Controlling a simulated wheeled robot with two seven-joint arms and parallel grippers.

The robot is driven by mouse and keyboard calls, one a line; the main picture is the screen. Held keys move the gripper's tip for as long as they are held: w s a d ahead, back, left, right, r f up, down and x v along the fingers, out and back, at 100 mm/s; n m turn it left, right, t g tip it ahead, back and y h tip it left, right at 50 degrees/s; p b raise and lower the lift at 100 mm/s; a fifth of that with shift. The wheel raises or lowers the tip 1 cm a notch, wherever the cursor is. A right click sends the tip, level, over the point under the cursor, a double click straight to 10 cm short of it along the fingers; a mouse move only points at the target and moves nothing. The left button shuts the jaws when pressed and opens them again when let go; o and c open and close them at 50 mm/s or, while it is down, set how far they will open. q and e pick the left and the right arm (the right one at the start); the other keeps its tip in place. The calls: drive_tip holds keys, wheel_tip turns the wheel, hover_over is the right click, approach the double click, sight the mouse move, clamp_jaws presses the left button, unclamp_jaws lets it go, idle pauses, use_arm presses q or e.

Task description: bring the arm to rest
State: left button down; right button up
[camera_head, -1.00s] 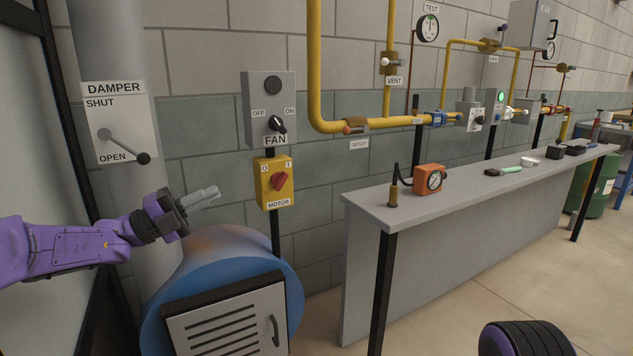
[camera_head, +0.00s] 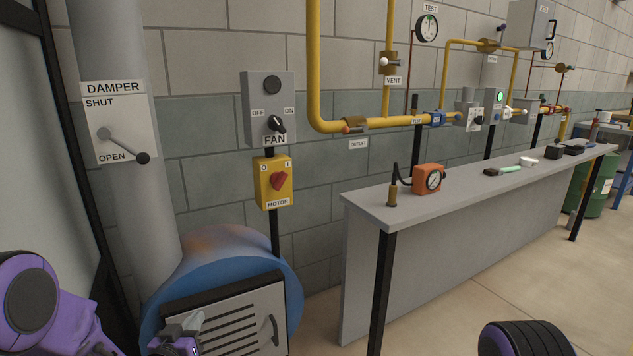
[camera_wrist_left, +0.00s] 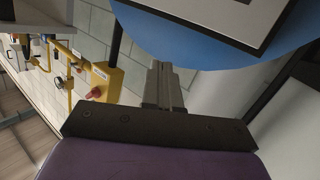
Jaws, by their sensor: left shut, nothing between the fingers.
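My left arm is purple and comes in at the lower left of the head view. Its gripper (camera_head: 184,335) is low in front of the blue round housing, before the slatted door. In the left wrist view the fingers (camera_wrist_left: 163,85) are together with nothing between them. In the head view the gripper is partly cut off by the bottom edge. My right gripper is not in view; only a dark, purple-striped part of mine shows at the bottom right.
The blue housing (camera_head: 290,285) has a slatted door (camera_head: 230,318). Above it are the damper lever (camera_head: 124,146), the fan switch box (camera_head: 267,105) and the yellow motor switch (camera_head: 273,183).

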use_arm(q)
drive_tip(key=s+a+f+n+g+y, duration=0.2)
drive_tip(key=s+f+n+g+y, duration=0.35)
drive_tip(key=s+f, duration=1.15)
drive_tip(key=s+f+g, duration=0.4)
drive_tip(key=s, duration=0.7)
drive_tip(key=s+f+g, duration=0.3)
drive_tip(key=s+g, duration=0.1)
drive_tip(key=s, duration=0.8)
wheel_tip(320, 180, up, 15)
drive_tip(key=p, duration=1.5)
drive_tip(key=shift+w+r+n+h, duration=0.15)
drive_tip(key=shift+w+n+h, duration=0.15)
drive_tip(key=shift+n+h, duration=0.05)
drive_tip(key=shift+d+t, duration=0.1)
drive_tip(key=shift+t, duration=0.15)
